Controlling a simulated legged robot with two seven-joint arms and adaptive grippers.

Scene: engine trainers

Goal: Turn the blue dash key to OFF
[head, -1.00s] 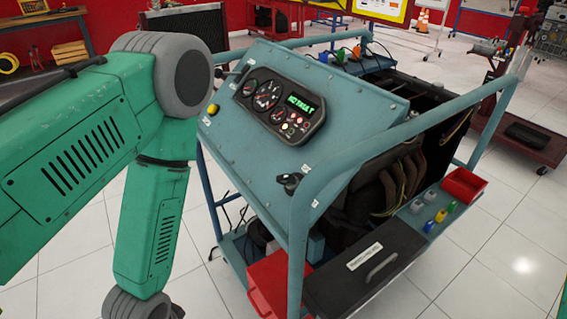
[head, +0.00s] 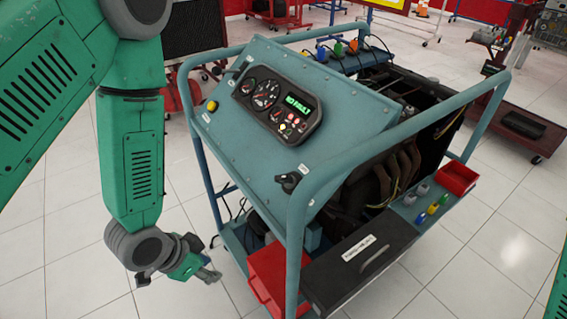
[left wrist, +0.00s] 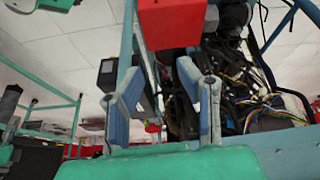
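The blue dash panel (head: 240,150) slopes on the front of a blue-framed engine trainer. A black key switch (head: 288,183) sits at its lower right corner; its exact position is too small to read, and I see no blue on it. The gauge cluster shows a green text display (head: 299,106). My left gripper (head: 207,274) hangs low, left of the trainer and below the panel, apart from the key. In the left wrist view its two fingers (left wrist: 160,78) are spread with nothing held between them. My right gripper is not in view.
The trainer's tubular rail (head: 300,225) rises beside the key. A red bin (head: 268,280) and a black toolbox (head: 350,262) sit low at the front. A yellow button (head: 212,105) is at the panel's left. White floor tiles (head: 60,260) lie open on the left.

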